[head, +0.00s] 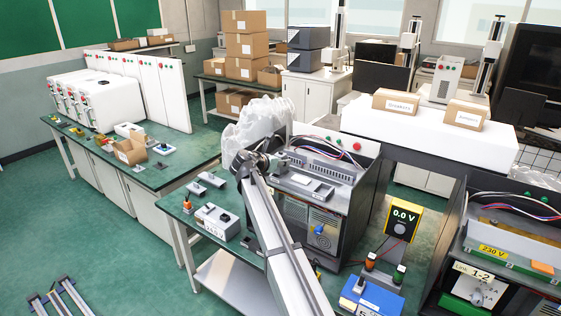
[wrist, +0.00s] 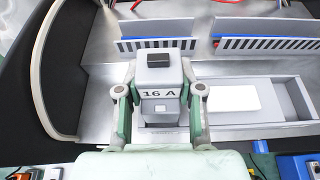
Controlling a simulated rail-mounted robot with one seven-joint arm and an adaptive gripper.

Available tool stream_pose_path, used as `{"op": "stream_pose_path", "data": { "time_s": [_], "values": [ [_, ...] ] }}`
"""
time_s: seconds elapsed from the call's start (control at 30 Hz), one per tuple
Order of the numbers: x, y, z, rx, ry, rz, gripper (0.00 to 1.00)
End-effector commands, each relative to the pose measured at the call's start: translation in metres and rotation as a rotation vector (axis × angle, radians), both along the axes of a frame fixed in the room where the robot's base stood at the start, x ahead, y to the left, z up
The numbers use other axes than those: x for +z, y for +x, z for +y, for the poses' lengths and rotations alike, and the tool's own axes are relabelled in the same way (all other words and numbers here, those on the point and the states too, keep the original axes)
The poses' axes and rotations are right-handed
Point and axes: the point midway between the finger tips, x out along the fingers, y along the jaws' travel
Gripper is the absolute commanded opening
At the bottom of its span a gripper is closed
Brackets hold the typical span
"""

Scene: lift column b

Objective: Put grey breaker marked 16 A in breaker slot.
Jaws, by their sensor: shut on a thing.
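The grey breaker marked 16 A (wrist: 158,78) has a black toggle on top and sits upright in the wrist view. My gripper (wrist: 160,108) is shut on it, one green-padded finger on each side. A long grey holder (wrist: 275,118) lies behind and right of the breaker, with a white block (wrist: 232,98) and an empty-looking recess (wrist: 278,92) in it. I cannot tell which opening is the breaker slot; the breaker covers part of the holder. In the head view the holder (head: 322,192) is on the open cabinet, right of my wrist, which hides the breaker.
Slotted grey wire ducts (wrist: 262,43) with red and blue wires stand behind the holder. A curved grey rim (wrist: 42,65) borders the left. In the head view, a 0.0 V meter (head: 403,219) and blue box (head: 372,296) stand to the right.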

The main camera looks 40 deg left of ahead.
Motion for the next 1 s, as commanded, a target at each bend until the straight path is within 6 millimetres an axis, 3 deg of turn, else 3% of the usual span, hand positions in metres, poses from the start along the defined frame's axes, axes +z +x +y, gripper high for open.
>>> {"op": "stream_pose_path", "data": {
  "time_s": [1.0],
  "values": [
    [-0.013, 0.000, 0.000, 0.000, -0.001, -0.001, 0.00]
  ]
}}
